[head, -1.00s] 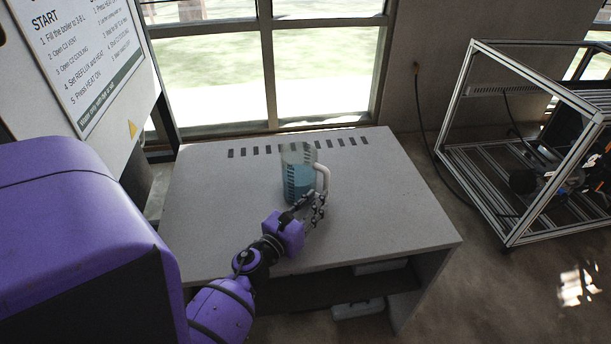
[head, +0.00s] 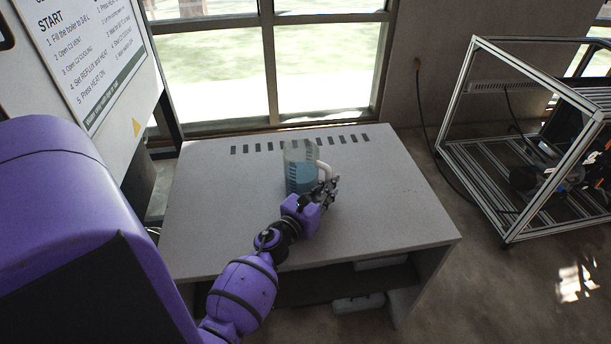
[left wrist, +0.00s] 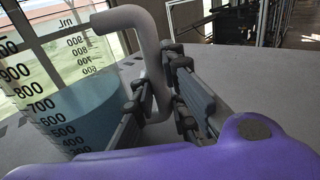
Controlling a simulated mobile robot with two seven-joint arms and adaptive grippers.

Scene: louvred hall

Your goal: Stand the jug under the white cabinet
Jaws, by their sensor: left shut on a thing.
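The jug (head: 300,172) is clear, with a pale handle and blue liquid inside. It is upright over the grey table; I cannot tell if its base touches the top. In the left wrist view the jug (left wrist: 60,105) shows mL marks. My left gripper (head: 326,190) is shut on the handle, to the right of the jug's body. In the left wrist view its fingers (left wrist: 160,105) lie on both sides of the handle. The white cabinet (head: 118,120), with a START instruction sheet on its front, stands at the left. My right gripper is not in view.
The table (head: 400,215) has a row of dark slots at the back and is otherwise bare. A window (head: 270,60) is behind it. A metal frame rig (head: 510,130) stands on the floor at the right. A dark cable hangs on the wall.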

